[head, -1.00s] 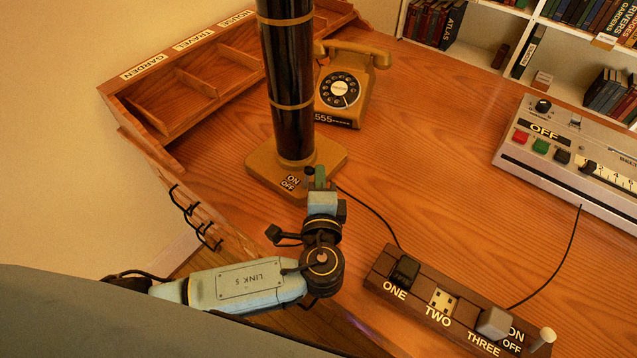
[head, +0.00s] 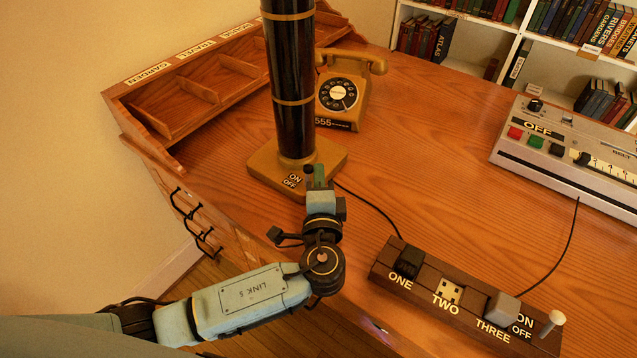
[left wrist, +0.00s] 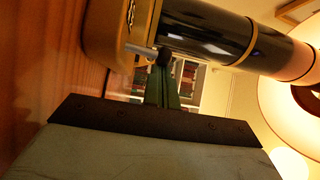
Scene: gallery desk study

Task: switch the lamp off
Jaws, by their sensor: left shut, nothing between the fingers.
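The lamp has a black column (head: 288,100) with brass bands on a square tan base (head: 265,168). An ON/OFF label (head: 292,181) is on the base. A switch lever (left wrist: 143,49) with a dark knob sticks out from the base in the left wrist view. The pale shade (left wrist: 275,95) looks bright there. My left gripper (head: 318,170) is shut and empty, its green fingers beside the dark knob. In the left wrist view its fingertips (left wrist: 164,70) are at or just under the knob; I cannot tell whether they touch. My right gripper is out of view.
A tan telephone (head: 345,90) stands behind the lamp. A power strip (head: 465,300) labelled ONE, TWO, THREE lies at the front right, with a dark cord running toward the lamp. A grey control box (head: 570,150) is at the right. The middle of the desk (head: 430,170) is clear.

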